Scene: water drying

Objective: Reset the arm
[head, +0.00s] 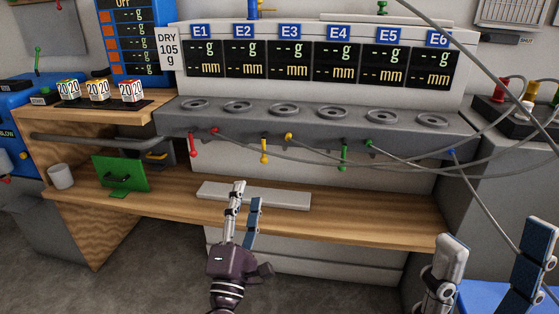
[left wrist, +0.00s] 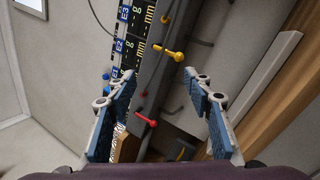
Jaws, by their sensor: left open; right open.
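My left gripper (head: 245,205) is in the lower middle of the head view, in front of the wooden bench and its pale bar. Its fingers are apart with nothing between them. The left wrist view shows the same gripper (left wrist: 163,88) open and empty, with a yellow plug (left wrist: 170,52) and a red plug (left wrist: 146,119) beyond its fingers. My right gripper (head: 488,262) is at the lower right of the head view, fingers wide apart and empty. Neither gripper appears to touch anything.
A wooden bench (head: 385,215) carries a pale bar (head: 285,197), a green stand (head: 121,173) and a white cup (head: 60,176). Behind is a grey station (head: 310,121) with round wells, hanging plugs and displays. Cables (head: 493,207) cross the right side near my right gripper.

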